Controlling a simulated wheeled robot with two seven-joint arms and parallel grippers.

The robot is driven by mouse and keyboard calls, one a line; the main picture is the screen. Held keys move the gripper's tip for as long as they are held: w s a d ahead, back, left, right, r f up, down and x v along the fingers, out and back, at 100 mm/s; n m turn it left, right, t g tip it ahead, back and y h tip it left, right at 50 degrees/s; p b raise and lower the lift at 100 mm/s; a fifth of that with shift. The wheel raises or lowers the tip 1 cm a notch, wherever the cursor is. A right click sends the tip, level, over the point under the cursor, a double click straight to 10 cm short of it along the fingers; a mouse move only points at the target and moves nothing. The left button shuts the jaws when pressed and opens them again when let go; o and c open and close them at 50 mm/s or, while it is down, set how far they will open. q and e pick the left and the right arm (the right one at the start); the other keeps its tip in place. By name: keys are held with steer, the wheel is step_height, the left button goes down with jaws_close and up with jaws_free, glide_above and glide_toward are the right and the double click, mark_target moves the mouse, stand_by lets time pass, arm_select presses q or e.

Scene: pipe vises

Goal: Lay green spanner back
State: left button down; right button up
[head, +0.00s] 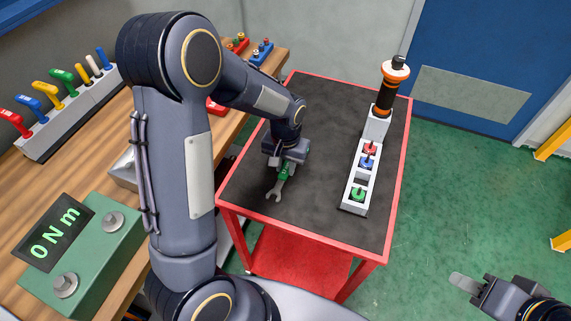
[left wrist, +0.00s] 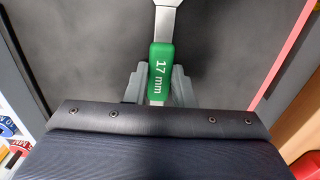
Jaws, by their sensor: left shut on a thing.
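The green spanner (head: 279,184) has a grey open-ended head and a green handle. In the head view it is at the left part of the cart's dark mat, head toward the front. In the left wrist view its handle (left wrist: 161,72) reads "17 mm". My left gripper (head: 287,163) points down and is shut on the handle, with a finger on each side (left wrist: 160,88). I cannot tell whether the spanner touches the mat. My right gripper (head: 470,284) is off the cart at the lower right, and its finger gap is not clear.
The red cart (head: 300,230) has a white rack (head: 353,207) with red, blue and green pieces, and a black-orange tool (head: 388,88) behind. The wooden bench (head: 60,180) at left holds coloured handles and a green "0 Nm" box (head: 110,250). The mat's middle is clear.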

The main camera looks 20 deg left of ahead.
stand_by(0.5)
arm_select(q)
steer(key=c, duration=1.1)
jaws_free()
steer(key=shift+f, duration=0.1)
steer(key=shift+c, duration=0.2)
step_height(320, 180, up, 8)
steer(key=shift+f, duration=0.1)
steer(key=shift+s, duration=0.1)
steer(key=s+r+t+h, duration=0.2)
steer(key=s+r, duration=0.2)
steer(key=s, duration=0.6)
steer(key=s+r+n+t+h, duration=0.1)
steer(key=s+r+t, duration=0.2)
steer(key=s, duration=0.7)
steer(key=shift+s+d+r+t+h, duration=0.3)
steer(key=shift+d+r+h, duration=0.1)
steer(key=shift+r, duration=0.4)
